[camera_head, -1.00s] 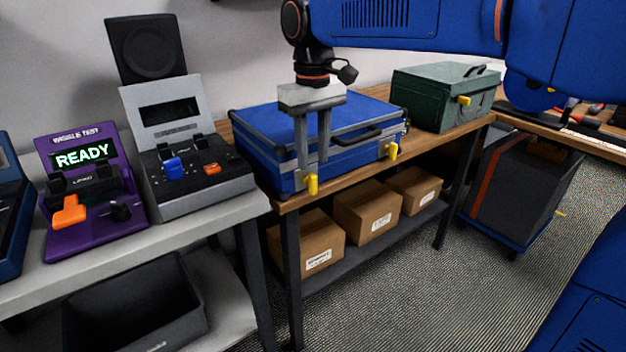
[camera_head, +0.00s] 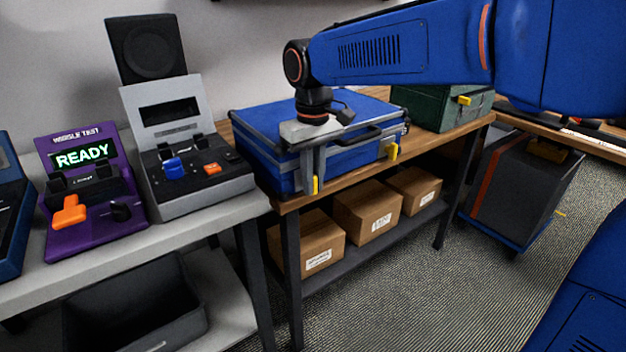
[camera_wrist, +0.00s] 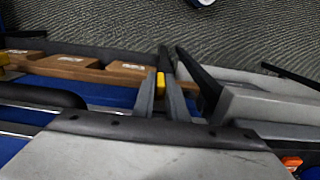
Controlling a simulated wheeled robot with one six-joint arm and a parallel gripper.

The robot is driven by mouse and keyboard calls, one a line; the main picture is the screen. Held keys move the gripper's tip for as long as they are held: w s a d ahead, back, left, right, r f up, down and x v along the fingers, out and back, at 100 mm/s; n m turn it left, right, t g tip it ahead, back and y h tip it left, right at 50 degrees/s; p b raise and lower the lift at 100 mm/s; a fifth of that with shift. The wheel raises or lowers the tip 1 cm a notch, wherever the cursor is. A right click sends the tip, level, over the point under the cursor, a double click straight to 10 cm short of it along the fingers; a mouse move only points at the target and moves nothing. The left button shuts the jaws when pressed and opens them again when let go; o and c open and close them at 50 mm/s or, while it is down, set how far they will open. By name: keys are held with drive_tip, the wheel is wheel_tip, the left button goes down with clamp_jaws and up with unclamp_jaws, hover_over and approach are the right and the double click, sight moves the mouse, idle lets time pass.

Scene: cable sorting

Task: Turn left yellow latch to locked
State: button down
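The blue case (camera_head: 270,130) lies closed on the wooden bench. Its left yellow latch (camera_head: 315,186) is on the front face near the left corner, largely hidden by my fingers. My gripper (camera_head: 314,178) points down at this latch, with one finger on each side. In the wrist view the latch (camera_wrist: 160,84) shows as a small yellow piece between the two fingertips, which look closed against it. The latch's exact angle is hard to see. The right yellow latch (camera_head: 392,151) is on the same face, clear of my gripper.
A dark case handle (camera_head: 362,136) sits between the latches. A green case (camera_head: 440,108) stands behind to the right. A grey test device (camera_head: 200,170) and a purple READY device (camera_head: 90,200) stand to the left. Cardboard boxes (camera_head: 368,212) fill the shelf below. The floor in front is clear.

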drive_tip(key=shift+w+d+g+y, duration=0.1)
drive_tip(key=shift+g+y, duration=0.3)
drive_tip(key=shift+y, duration=0.2)
drive_tip(key=c, duration=1.8)
unclamp_jaws()
drive_tip(key=shift+o, duration=0.2)
drive_tip(key=shift+r, duration=0.1)
wheel_tip(320, 180, up, 17)
drive_tip(key=w+d, duration=0.1)
drive_tip(key=d, duration=0.1)
drive_tip(key=shift+w, duration=0.1)
